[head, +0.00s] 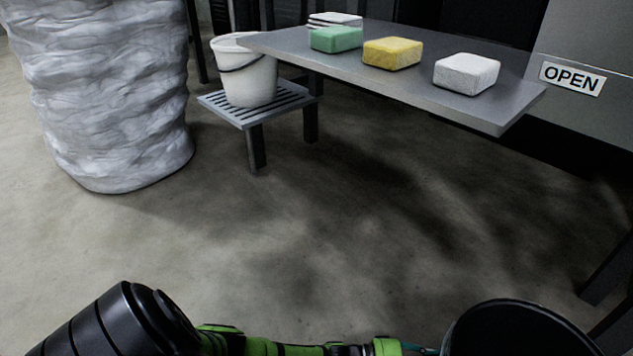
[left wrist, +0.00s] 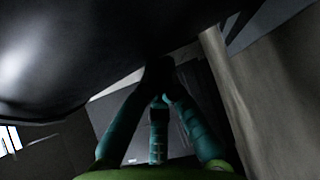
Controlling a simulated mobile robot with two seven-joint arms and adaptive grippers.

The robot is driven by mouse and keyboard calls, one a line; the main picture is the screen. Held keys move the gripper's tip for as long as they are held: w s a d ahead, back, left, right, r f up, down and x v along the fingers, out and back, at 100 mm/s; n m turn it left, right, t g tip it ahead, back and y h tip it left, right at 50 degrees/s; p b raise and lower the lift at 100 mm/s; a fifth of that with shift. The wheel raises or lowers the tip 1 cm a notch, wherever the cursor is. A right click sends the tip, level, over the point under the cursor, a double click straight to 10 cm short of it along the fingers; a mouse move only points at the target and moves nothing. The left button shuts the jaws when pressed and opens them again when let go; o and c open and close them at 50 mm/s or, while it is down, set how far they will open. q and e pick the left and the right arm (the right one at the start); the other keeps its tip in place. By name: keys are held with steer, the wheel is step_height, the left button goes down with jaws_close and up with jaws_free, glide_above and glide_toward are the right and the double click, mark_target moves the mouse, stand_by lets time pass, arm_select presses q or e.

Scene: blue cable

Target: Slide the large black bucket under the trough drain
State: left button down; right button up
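The large black bucket (head: 515,330) is at the bottom right of the head view, cut off by the lower edge. In the left wrist view its dark, shiny side (left wrist: 80,50) fills the upper left. My left gripper (head: 428,350) is at the bucket's left side in the head view, mostly cut off. In the left wrist view the teal fingers of my left gripper (left wrist: 158,75) come together at dark tips close beside the bucket; contact is unclear. My right gripper is not in view. I cannot make out a trough drain.
A metal table (head: 440,95) holds several sponges. A white bucket (head: 247,80) stands on a slatted stand (head: 225,107). A large wrapped grey column (head: 110,100) is at left. An OPEN sign (head: 572,79) is on a grey panel at right. The middle floor (head: 320,230) is clear.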

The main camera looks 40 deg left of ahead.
arm_select(q)
steer(key=v, duration=1.2)
steer(key=shift+r, duration=0.1)
